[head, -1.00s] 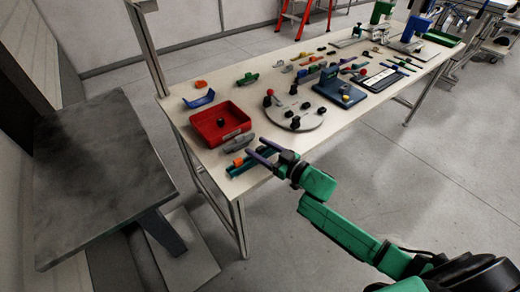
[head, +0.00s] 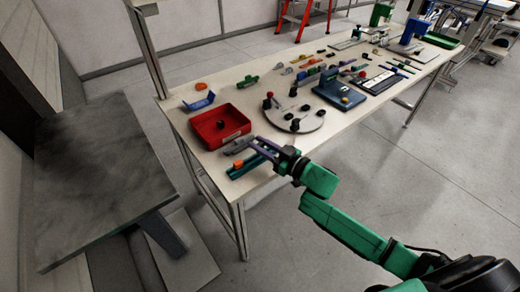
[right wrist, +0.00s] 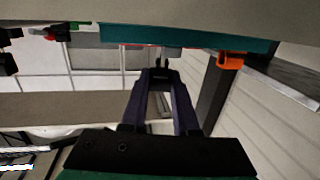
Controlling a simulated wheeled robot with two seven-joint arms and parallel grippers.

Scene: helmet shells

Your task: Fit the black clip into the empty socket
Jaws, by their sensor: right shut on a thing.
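My right gripper (head: 262,148) is low over the near edge of the table, just right of the red tray. Its purple fingers are shut on a small black clip (right wrist: 160,75), which sits between the fingertips in the right wrist view, with two thin prongs pointing away from the gripper. The clip is too small to make out in the head view. A teal rail (head: 246,166) lies beside and below the fingers; it also shows in the right wrist view (right wrist: 180,38). I cannot pick out the empty socket. My left gripper is not in view.
The red tray (head: 206,145) holds a dark piece. An orange piece (head: 238,163) is at the teal rail. A round grey plate (head: 310,126) with black knobs and a blue fixture (head: 338,92) stand farther right. A blue bracket (head: 199,101) lies behind the tray.

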